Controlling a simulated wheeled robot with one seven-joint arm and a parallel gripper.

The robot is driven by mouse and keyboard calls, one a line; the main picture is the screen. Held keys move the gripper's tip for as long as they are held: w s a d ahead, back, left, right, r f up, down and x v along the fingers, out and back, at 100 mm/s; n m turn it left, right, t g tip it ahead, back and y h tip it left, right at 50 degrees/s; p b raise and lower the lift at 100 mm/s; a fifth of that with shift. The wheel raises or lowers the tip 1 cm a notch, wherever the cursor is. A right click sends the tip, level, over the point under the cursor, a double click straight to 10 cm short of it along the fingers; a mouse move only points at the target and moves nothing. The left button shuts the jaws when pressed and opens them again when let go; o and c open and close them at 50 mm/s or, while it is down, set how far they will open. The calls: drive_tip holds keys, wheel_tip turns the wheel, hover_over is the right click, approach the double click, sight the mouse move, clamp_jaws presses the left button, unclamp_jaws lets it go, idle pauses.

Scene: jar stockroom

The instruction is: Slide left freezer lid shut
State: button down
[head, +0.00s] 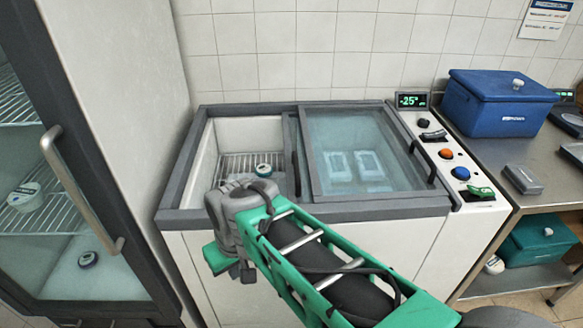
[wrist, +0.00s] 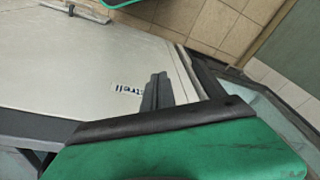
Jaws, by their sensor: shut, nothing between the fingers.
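The chest freezer (head: 270,215) has its left half open. The left lid (head: 292,150) is slid to the right, mostly under the right glass lid (head: 335,195); only its left edge strip with a dark upright handle shows. The right lid lies over the right half, with its handle (head: 420,160) at its right side. My gripper (wrist: 155,92) is shut and empty in the wrist view, in front of a white panel with a partly hidden label. In the head view my wrist is over the freezer's front left edge, and the fingertips are mostly hidden.
A wire basket (head: 234,163) and a jar (head: 264,170) are inside the open half. A tall glass-door cabinet (head: 95,215) stands close on the left. A control panel (head: 450,160) and a steel counter with a blue box (head: 495,103) are on the right.

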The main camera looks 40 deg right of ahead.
drive_tip(key=w+d+r+m+p, duration=0.1)
drive_tip(key=w+d+r+p, duration=0.25)
drive_tip(key=r+p, duration=0.4)
drive_tip(key=w+d+r, duration=0.1)
drive_tip(key=d, duration=0.2)
drive_tip(key=w+d+r+m+t+y+b, duration=0.1)
drive_tip(key=d, duration=0.3)
drive_tip(key=w+d+r+m+t+y, duration=0.1)
drive_tip(key=d, duration=0.3)
drive_tip(key=shift+r, duration=0.3)
drive_tip(key=s+d+r+m+t, duration=0.1)
drive_tip(key=s+d+r+t, duration=0.1)
drive_tip(key=d, duration=0.6)
drive_tip(key=s+d+r+m+t, duration=0.1)
drive_tip(key=s+d+r, duration=0.15)
drive_tip(key=d, duration=0.55)
hover_over(310, 190)
wheel_tip(310, 190, down, 8)
drive_tip(key=shift+f+p, duration=0.2)
drive_tip(key=shift+p, duration=0.15)
